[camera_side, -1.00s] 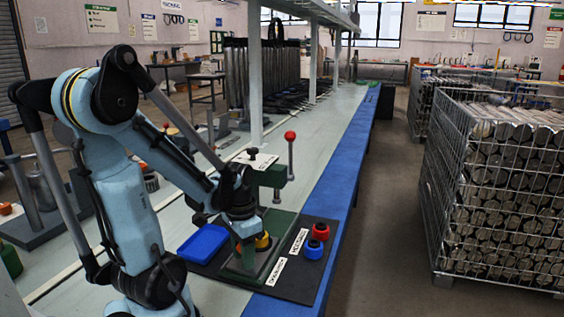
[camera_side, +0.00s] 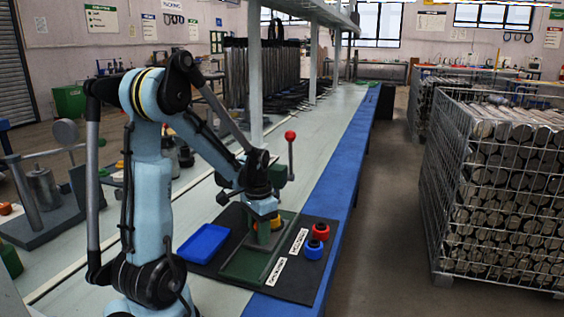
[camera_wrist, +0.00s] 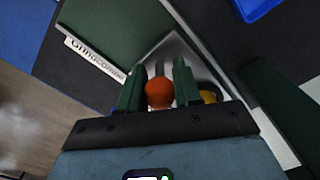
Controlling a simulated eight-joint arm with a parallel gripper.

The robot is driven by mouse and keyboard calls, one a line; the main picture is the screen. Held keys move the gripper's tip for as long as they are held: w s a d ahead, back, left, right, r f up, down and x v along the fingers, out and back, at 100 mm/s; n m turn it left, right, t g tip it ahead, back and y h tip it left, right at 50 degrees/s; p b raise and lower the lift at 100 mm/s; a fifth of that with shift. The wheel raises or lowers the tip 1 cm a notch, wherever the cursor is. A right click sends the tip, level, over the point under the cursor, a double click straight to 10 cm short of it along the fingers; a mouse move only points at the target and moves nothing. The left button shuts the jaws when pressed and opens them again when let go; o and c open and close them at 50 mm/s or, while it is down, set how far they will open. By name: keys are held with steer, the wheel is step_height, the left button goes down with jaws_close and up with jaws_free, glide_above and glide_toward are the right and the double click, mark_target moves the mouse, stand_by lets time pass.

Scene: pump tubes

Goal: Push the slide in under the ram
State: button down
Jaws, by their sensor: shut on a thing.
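The slide (camera_wrist: 178,52) shows in the wrist view as a grey metal plate with an orange knob (camera_wrist: 158,92). My gripper (camera_wrist: 158,88) is shut on this knob, with one green finger on each side. A yellow part (camera_wrist: 208,96) sits beside the right finger, partly hidden. In the side view my gripper (camera_side: 264,226) is low over the green track (camera_side: 246,266), near its far end and close to the press. The press has a lever with a red ball (camera_side: 290,135), standing upright. My arm hides the ram and most of the slide.
A blue tray (camera_side: 203,243) lies left of the track on the black mat (camera_side: 300,283). A red ring-shaped part (camera_side: 321,232) and a blue one (camera_side: 314,250) stand to the right, by white labels. The near part of the track is clear.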

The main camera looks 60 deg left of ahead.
steer(key=c, duration=0.8)
jaws_free()
steer(key=shift+r, duration=6.05)
steer(key=shift+c, duration=0.2)
